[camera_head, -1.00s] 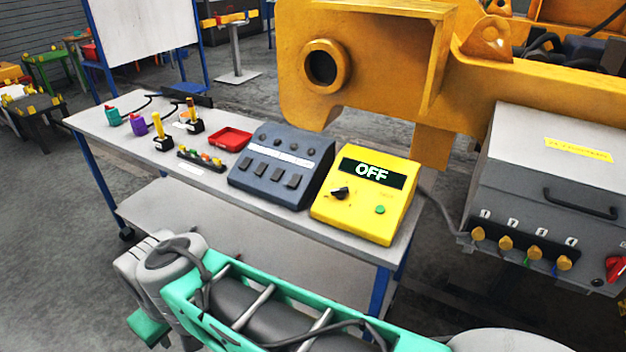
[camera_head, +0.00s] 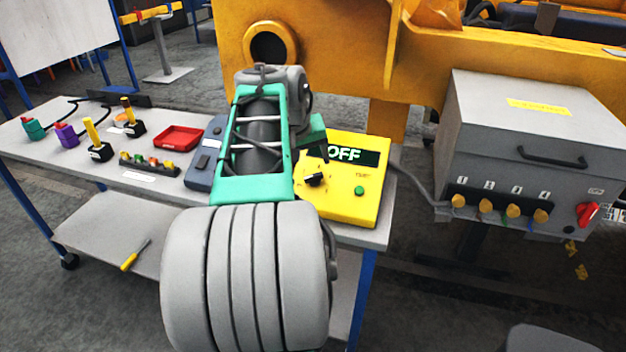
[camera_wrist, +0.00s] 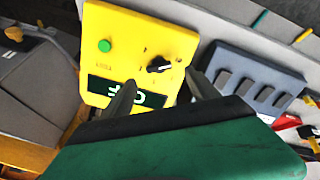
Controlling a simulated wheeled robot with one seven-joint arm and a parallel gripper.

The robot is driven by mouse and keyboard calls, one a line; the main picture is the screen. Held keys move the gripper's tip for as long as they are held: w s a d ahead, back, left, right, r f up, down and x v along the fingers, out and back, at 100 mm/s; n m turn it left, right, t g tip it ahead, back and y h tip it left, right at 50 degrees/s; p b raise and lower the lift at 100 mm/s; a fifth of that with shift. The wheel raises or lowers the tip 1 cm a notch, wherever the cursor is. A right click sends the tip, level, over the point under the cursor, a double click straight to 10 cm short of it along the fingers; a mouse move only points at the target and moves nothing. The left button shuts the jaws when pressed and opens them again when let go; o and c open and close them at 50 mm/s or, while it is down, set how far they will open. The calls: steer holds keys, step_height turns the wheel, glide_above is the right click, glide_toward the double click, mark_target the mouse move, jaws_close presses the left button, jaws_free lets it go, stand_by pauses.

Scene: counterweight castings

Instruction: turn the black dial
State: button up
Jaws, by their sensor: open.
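The black dial (camera_head: 315,179) sits on the sloped face of a yellow box (camera_head: 348,207), left of a green button (camera_head: 359,190). The box's black display (camera_head: 357,156) reads OFF, partly covered by my arm in the head view. In the wrist view the dial (camera_wrist: 158,65) shows just beyond the fingertips, and the display is partly hidden by a finger. My gripper (camera_wrist: 160,83) is open, its two fingers spread on either side below the dial in that picture. The gap between the fingers looks empty. I cannot tell how far the tips are above the box.
A grey-blue button panel (camera_head: 200,165) stands beside the yellow box, largely behind my arm. A red tray (camera_head: 178,137) and several small levers and switches lie farther left on the table (camera_head: 95,195). A grey control cabinet (camera_head: 500,150) stands at right.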

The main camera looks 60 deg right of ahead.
mark_target(313, 176)
steer(key=x, duration=0.7)
steer(key=shift+s+d+f, duration=0.15)
steer(key=shift+d+f, duration=0.05)
steer(key=c, duration=1.4)
